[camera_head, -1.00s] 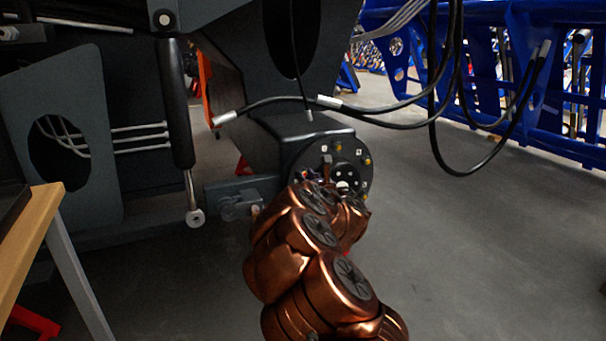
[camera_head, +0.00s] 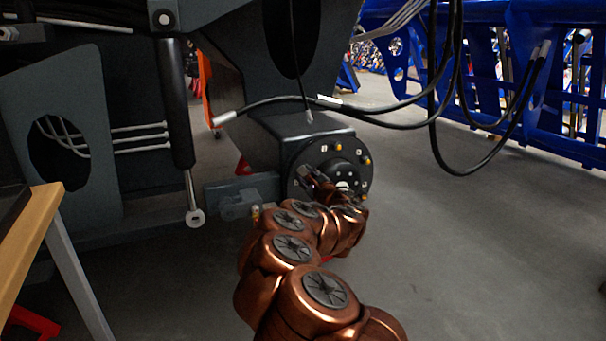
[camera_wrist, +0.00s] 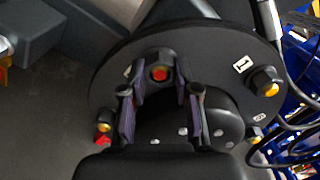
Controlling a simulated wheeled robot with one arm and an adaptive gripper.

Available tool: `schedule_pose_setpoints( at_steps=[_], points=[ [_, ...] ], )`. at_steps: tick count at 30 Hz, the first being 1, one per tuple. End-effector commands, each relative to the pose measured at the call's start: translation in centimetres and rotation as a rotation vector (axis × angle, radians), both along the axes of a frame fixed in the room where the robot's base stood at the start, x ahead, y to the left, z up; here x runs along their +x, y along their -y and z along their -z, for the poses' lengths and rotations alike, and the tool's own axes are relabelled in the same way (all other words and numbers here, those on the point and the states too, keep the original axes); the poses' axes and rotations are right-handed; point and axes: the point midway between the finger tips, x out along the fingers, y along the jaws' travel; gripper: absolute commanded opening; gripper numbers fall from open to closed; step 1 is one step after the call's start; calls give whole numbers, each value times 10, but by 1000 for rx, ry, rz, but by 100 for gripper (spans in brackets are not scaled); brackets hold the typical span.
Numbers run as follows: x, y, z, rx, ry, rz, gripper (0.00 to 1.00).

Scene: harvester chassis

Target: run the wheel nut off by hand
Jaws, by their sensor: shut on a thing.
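The round dark wheel hub (camera_head: 358,172) faces me at the end of the axle, with several studs and yellow-tipped nuts around its rim. In the wrist view the hub plate (camera_wrist: 215,52) fills the upper middle. My gripper (camera_wrist: 161,82) has its two fingers on either side of a dark wheel nut with a red centre (camera_wrist: 160,73) near the plate's edge, shut on it. In the head view my gripper (camera_head: 318,184) is at the hub's left side, and the held nut is hard to make out there.
Another nut with a yellow tip (camera_wrist: 265,86) sits beside a white number label. Black hoses (camera_head: 400,110) hang above and right of the hub. A hydraulic cylinder (camera_head: 176,105) stands left. A wooden table edge (camera_head: 30,235) is at the near left. Floor to the right is clear.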

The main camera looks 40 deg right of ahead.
Motion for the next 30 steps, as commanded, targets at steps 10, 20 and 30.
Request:
schedule_pose_setpoints(
  at_steps=[10,20,30],
  points=[
    [0,0,0,-5,-3,-1,41],
    [0,0,0,-4,-1,0,60],
    [0,0,0,-4,-1,0,49]
  ],
)
